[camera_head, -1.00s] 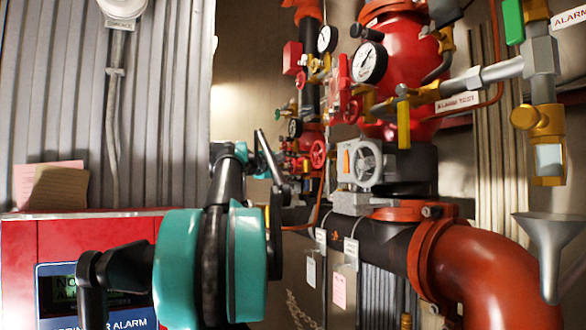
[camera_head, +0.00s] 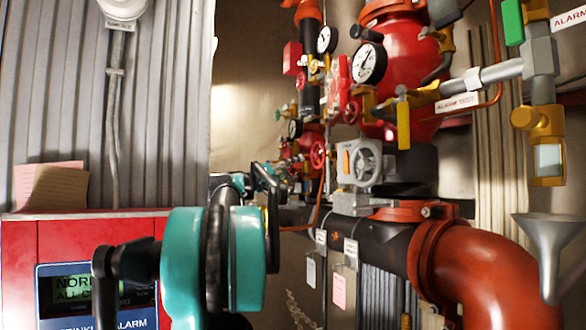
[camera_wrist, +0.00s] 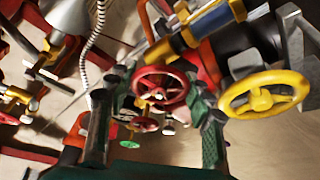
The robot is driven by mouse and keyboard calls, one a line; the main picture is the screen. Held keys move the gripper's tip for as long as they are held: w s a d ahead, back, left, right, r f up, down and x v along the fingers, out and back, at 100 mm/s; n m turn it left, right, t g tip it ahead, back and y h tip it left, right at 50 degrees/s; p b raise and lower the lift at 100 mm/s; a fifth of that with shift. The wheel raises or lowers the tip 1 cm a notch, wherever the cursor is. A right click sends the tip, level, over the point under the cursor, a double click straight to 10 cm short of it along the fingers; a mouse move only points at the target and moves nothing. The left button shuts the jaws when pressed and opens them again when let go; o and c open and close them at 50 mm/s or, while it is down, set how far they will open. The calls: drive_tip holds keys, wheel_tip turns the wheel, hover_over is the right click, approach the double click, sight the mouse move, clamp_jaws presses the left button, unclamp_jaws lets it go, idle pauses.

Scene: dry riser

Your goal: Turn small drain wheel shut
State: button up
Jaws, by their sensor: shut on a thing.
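A small red handwheel (camera_wrist: 160,88) stands between the two dark green fingers of my gripper (camera_wrist: 157,103) in the wrist view. My gripper is shut on this wheel, one finger on each side; the exact contact at the rim is hard to make out. In the head view my gripper (camera_head: 268,180) is at the far end of my arm, among the small valves left of the main riser. The wheel it holds is hidden or too small to tell there. Another small red wheel (camera_head: 318,154) shows just right of my gripper.
A yellow handwheel (camera_wrist: 264,94) is close to the right finger. A small green wheel (camera_wrist: 129,143) lies lower between the fingers. A red alarm panel (camera_head: 85,240) is at left.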

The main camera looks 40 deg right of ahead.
drive_tip(key=shift+m+g, duration=0.75)
drive_tip(key=shift+m, duration=0.85)
drive_tip(key=shift+m+g, duration=0.75)
drive_tip(key=shift+m, duration=0.85)
drive_tip(key=o, duration=1.2)
